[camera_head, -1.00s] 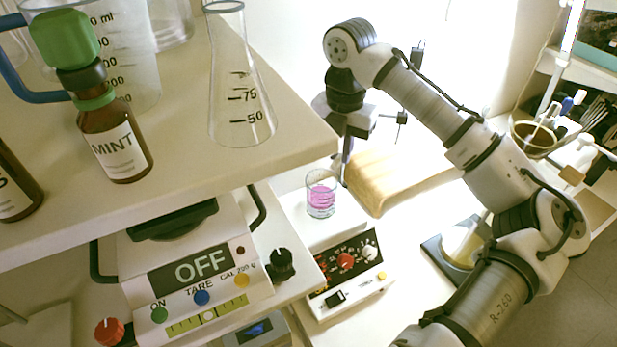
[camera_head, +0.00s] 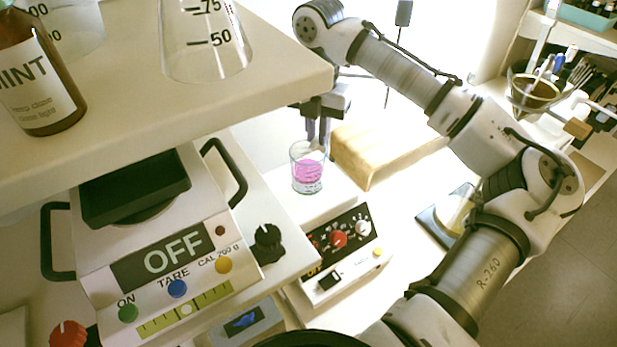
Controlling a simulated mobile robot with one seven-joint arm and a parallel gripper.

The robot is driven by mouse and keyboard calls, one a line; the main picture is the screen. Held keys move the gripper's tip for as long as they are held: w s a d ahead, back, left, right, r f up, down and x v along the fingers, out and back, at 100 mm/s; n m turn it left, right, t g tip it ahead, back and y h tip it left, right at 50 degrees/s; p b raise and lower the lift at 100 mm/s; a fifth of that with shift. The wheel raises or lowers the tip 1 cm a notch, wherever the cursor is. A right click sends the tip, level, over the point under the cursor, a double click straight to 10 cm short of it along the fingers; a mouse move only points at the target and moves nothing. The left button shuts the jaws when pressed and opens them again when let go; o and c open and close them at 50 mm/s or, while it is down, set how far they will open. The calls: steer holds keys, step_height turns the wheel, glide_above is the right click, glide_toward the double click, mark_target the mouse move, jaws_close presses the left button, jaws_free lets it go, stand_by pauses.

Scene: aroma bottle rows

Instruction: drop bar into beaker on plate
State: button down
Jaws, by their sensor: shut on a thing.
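A glass beaker (camera_head: 307,182) with pink liquid stands upright on the white plate (camera_head: 338,204) of a stirrer with a red and a white knob. My gripper (camera_head: 318,140) points down at the beaker's far rim. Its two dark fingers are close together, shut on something. Their tips overlap the rim in the picture, and I cannot tell whether they are over the opening or just behind it. The bar itself is too small or hidden to make out between the fingers.
A shelf (camera_head: 200,105) with a mint bottle (camera_head: 38,80) and a flask (camera_head: 205,45) overhangs at left. A balance (camera_head: 170,262) reading OFF stands below it. A wooden block (camera_head: 385,150) lies right of the beaker, and a flask (camera_head: 458,212) stands further right.

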steer(key=c, duration=1.4)
jaws_free()
steer(key=shift+f, duration=0.1)
steer(key=shift+o, duration=0.2)
step_height(320, 180, up, 14)
steer(key=shift+f, duration=0.1)
